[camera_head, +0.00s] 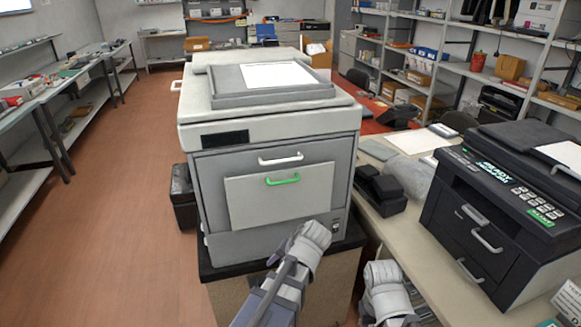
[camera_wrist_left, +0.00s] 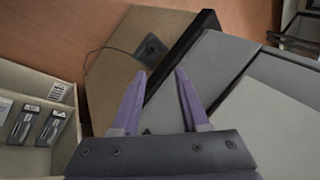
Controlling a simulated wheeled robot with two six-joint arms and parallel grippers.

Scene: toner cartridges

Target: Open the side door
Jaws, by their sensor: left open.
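A large grey copier (camera_head: 215,240) stands on a black-topped stand. Its front has an upper drawer with a white handle (camera_head: 281,159) and a lighter panel with a green handle (camera_head: 282,180). A small white handle (camera_head: 176,86) sticks out from its left side. The left side's surface is hidden from the head view. No front panel stands open. My left gripper (camera_head: 312,238) is in front of the copier's lower right front. In the left wrist view my left gripper (camera_wrist_left: 160,76) is open and empty, its purple fingers beside the copier (camera_wrist_left: 205,65). My right wrist (camera_head: 385,283) is low right; its fingers are hidden.
A dark printer (camera_head: 500,215) stands on the pale counter at right, with a black device (camera_head: 380,188) nearer the copier. A dark box (camera_head: 184,198) sits left of the stand. The brown floor (camera_head: 120,190) at left is clear up to the shelves.

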